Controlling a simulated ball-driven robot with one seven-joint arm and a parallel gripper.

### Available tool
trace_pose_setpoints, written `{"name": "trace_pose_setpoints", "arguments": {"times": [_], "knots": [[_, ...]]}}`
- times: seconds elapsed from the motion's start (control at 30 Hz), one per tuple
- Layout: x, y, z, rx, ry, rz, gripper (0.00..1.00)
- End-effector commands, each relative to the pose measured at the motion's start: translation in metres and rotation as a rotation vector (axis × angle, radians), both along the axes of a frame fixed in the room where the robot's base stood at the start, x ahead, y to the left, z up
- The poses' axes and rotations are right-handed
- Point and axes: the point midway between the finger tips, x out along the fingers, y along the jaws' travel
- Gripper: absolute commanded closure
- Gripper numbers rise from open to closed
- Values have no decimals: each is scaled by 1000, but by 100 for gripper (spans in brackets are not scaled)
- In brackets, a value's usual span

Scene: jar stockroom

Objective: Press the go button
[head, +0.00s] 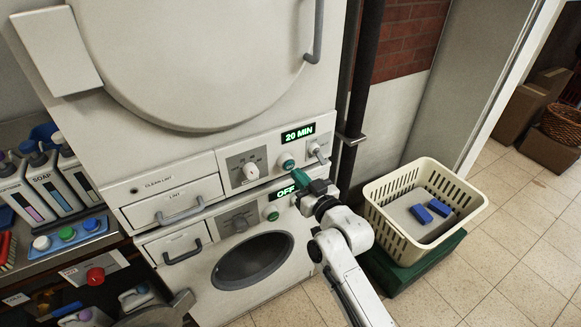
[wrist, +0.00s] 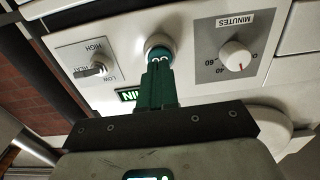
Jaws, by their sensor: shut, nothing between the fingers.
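A round green button (head: 286,162) in a pale ring is on the upper control panel, between a dial and a small switch. It also shows in the wrist view (wrist: 158,44), right at my fingertips. My gripper (head: 294,174) has green fingers, shut and empty, pointing at this button from just in front. In the wrist view the closed fingertips (wrist: 160,64) overlap the button's edge; I cannot tell if they touch it. The display (head: 298,133) above the button reads 20 MIN. A second green button (head: 271,213) is on the lower machine's panel, whose display (head: 286,190) reads OFF.
The minutes dial (wrist: 236,56) and the heat switch (wrist: 97,69) flank the button. A lint drawer (head: 172,204) is to the left. A cream basket (head: 400,217) with blue blocks stands at right on a green base. Bottles and a shelf are at left. Floor at lower right is clear.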

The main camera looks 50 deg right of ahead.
Motion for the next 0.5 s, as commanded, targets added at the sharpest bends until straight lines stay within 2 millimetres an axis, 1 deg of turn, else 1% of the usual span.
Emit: {"name": "trace_pose_setpoints", "arguments": {"times": [0.5], "knots": [[5,-1,-1,0,-1,0,100]]}}
